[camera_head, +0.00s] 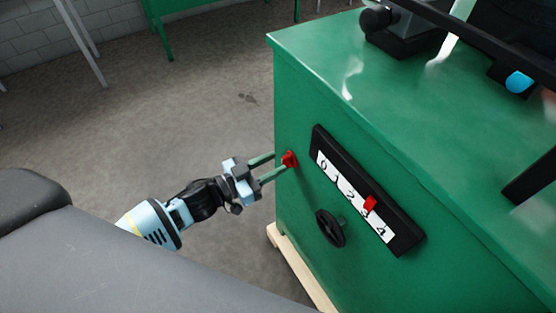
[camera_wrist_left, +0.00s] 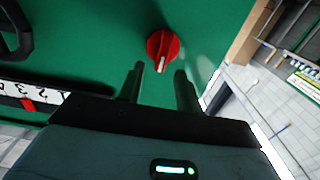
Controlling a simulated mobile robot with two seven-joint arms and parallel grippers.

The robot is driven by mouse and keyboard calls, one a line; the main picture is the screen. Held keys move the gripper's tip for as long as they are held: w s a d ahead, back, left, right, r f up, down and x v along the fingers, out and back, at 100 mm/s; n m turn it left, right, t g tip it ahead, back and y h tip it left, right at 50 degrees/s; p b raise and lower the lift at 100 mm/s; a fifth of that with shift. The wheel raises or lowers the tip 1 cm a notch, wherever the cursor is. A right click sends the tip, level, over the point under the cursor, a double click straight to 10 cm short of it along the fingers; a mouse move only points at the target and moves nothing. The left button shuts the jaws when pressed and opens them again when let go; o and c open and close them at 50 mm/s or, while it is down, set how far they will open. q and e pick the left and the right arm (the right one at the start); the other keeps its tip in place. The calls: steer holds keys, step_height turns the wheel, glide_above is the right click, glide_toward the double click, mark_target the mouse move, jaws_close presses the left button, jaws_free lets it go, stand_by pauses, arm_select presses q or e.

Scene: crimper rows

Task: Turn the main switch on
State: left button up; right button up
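The main switch is a red rotary knob (camera_head: 289,159) on the side of the green cabinet, near its left edge. In the left wrist view the red knob (camera_wrist_left: 161,46) shows a white mark on its grip, pointing down toward the gripper. My left gripper (camera_head: 279,166) reaches in from the left with its fingers pointing at the knob. In the left wrist view the left gripper (camera_wrist_left: 159,74) is open, its two dark fingers apart and empty. The knob lies just beyond the fingertips, roughly in line with the gap. Contact cannot be told. My right gripper is not in view.
The green cabinet (camera_head: 400,100) carries a black-framed scale (camera_head: 345,190) numbered 0 to 4 with a red pointer (camera_head: 370,203) between 2 and 4. A black handwheel (camera_head: 330,228) sits below it. Floor left of the cabinet is clear.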

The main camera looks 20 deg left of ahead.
mark_target(288, 161)
arm_select(q)
steer(key=shift+x, duration=1.1)
jaws_close()
